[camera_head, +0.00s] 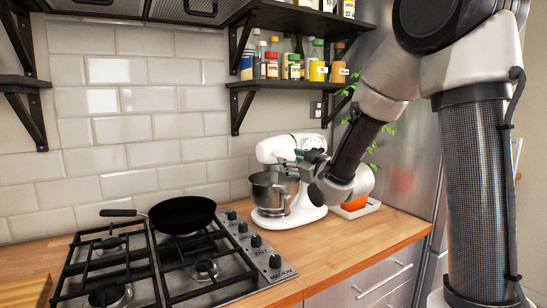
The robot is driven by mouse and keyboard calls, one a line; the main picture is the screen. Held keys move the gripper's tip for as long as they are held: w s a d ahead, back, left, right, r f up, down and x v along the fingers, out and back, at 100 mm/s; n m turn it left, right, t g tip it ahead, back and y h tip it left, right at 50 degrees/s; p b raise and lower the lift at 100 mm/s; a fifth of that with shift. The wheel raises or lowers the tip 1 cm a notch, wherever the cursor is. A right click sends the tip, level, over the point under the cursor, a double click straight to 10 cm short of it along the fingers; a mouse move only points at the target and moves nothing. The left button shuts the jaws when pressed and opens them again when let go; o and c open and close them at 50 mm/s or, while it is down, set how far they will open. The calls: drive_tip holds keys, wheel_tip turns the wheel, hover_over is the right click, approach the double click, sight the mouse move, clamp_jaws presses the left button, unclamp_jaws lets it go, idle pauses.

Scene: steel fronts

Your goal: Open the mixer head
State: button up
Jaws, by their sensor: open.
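The white stand mixer (308,212) stands upright on the wooden counter, right of the stove. Its white head (271,149) is down over the steel bowl (268,192). My gripper (294,160) is at the right side of the head, pointing left, with its fingers open. I cannot tell whether the fingers touch the head. My wrist and forearm hide the mixer's right side and part of its column.
A gas stove (165,265) with a black pan (182,214) lies to the left. A shelf of jars (290,78) hangs above the mixer. The front counter (345,248) is clear.

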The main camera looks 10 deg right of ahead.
sight(280, 155)
drive_tip(key=x, duration=0.7)
drive_tip(key=shift+w+a+r, duration=0.15)
drive_tip(key=shift+w+r, duration=0.1)
drive_tip(key=shift+w, duration=0.15)
clamp_jaws()
